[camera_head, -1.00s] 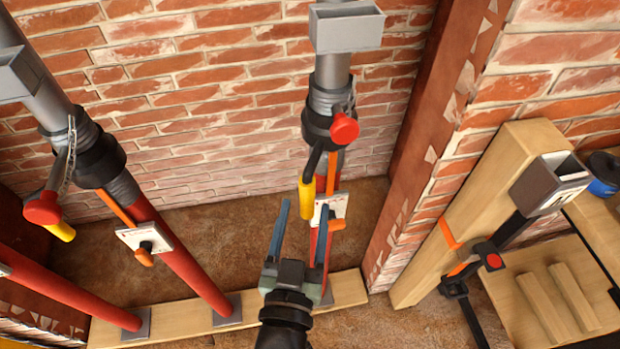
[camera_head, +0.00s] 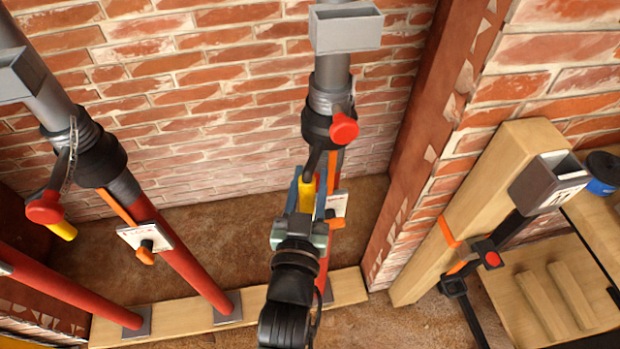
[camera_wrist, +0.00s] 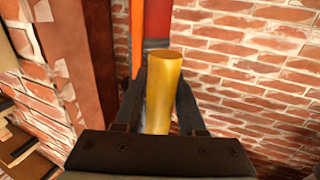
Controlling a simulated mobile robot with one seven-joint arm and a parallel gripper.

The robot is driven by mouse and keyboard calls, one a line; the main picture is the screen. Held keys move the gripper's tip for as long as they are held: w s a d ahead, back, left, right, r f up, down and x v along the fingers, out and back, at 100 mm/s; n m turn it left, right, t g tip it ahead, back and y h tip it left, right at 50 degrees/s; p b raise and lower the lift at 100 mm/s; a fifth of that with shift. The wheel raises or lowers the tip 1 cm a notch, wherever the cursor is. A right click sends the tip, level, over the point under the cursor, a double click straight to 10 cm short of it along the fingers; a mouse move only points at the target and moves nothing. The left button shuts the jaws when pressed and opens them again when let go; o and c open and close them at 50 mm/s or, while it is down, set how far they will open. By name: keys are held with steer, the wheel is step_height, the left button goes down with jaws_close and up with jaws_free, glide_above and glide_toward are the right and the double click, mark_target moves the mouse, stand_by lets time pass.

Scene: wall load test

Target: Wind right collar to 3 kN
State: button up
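The right prop has a black collar (camera_head: 318,126) with a red knob (camera_head: 344,128) on its side, below grey threads. A crank with a yellow handle (camera_head: 306,190) hangs down from this collar. My gripper (camera_head: 306,188) is at the yellow handle, with one blue finger on each side of it. In the wrist view, the yellow handle (camera_wrist: 163,95) stands between the dark fingers, which lie against its sides. A white gauge plate (camera_head: 337,204) with an orange tab is on the prop just right of my gripper; its reading is too small to tell.
The left prop has its own collar (camera_head: 92,158) and yellow-ended crank, apart from my arm. A timber sole plate (camera_head: 180,320) lies under the props. A brick pier and a leaning timber (camera_head: 480,205) stand to the right. Brick wall is close behind.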

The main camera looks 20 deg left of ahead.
jaws_close()
stand_by(1.1)
